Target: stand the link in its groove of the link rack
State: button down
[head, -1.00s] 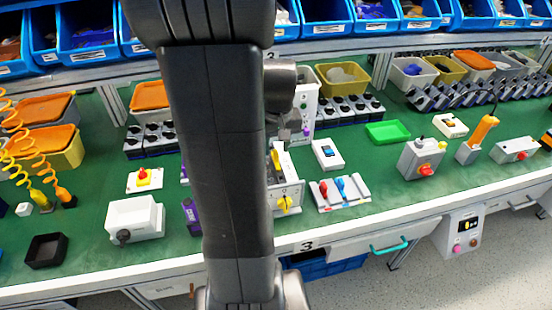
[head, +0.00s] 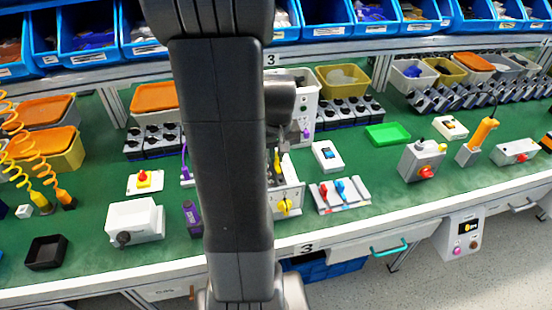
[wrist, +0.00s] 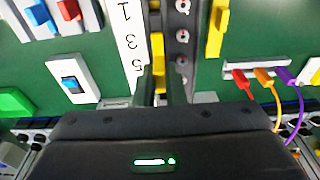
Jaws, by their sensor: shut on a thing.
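A yellow link (wrist: 159,75) stands between the two dark fingers of my gripper (wrist: 161,85), which is shut on it. In the head view the yellow link (head: 277,160) shows upright above a pale device with a yellow knob (head: 285,206), partly behind my arm. The link rack seems to be the pale rack (head: 354,203) on the bench at the right, with a red link (head: 323,191) and a blue link (head: 340,187). In the wrist view, the red link (wrist: 69,9) and blue link (wrist: 40,16) are at upper left, apart from my gripper.
A white box with a blue switch (head: 327,154) stands behind the rack. Beside the gripper are a numbered white strip (wrist: 130,42) and coloured plugs (wrist: 243,80).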

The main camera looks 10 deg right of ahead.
notch_tip(320, 180, up, 13)
jog(key=p, duration=0.3)
dwell(0.5)
